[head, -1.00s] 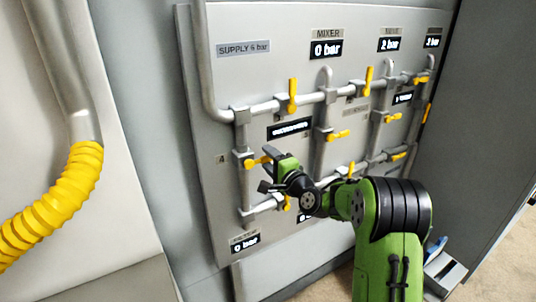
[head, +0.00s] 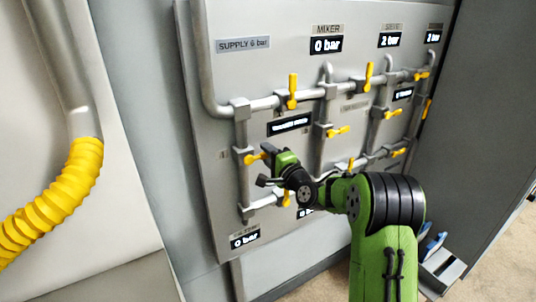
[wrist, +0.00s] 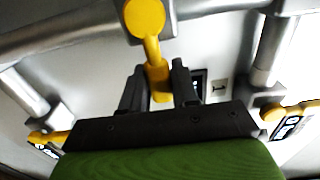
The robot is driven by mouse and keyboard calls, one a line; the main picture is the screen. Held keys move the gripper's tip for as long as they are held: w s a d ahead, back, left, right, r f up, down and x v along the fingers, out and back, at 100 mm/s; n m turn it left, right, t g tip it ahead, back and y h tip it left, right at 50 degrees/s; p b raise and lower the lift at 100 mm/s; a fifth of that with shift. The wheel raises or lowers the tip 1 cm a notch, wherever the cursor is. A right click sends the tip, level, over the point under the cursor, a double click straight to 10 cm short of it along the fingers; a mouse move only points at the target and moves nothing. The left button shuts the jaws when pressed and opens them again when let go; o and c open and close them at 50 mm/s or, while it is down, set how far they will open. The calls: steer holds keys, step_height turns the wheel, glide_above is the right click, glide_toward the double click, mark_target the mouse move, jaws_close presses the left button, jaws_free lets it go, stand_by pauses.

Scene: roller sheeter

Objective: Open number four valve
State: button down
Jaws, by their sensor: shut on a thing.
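The valve beside the small number plate at the left (head: 222,155) has a yellow handle (head: 252,159) on the left vertical pipe. The handle sticks out sideways, across the pipe. My gripper (head: 265,165) is at this handle, and its body hides part of it. In the wrist view a yellow handle (wrist: 158,78) stands between the two dark fingers of my gripper (wrist: 159,88), which are shut on it. The plate's digit is too blurred to read in the present head view.
Other yellow valve handles sit close by: one above (head: 293,92), one to the right (head: 338,131) and one below (head: 286,200). Grey pipes stand out from the panel (head: 215,190). A yellow corrugated hose (head: 55,195) hangs at the left.

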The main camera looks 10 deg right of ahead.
steer(key=shift+f, duration=0.2)
steer(key=f+m, duration=0.1)
steer(key=m, duration=0.1)
steer(key=m+p, duration=0.1)
steer(key=m, duration=0.1)
steer(key=shift+a+f, duration=0.15)
steer(key=shift+f, duration=0.2)
steer(key=s+a+f+m+p, duration=0.2)
steer(key=a+f+m+p, duration=0.2)
steer(key=m+p, duration=0.6)
steer(key=shift+a+m, duration=0.75)
steer(key=shift+m, duration=1.25)
steer(key=shift+f, duration=0.1)
steer(key=c, duration=0.9)
jaws_free()
steer(key=shift+c, duration=0.2)
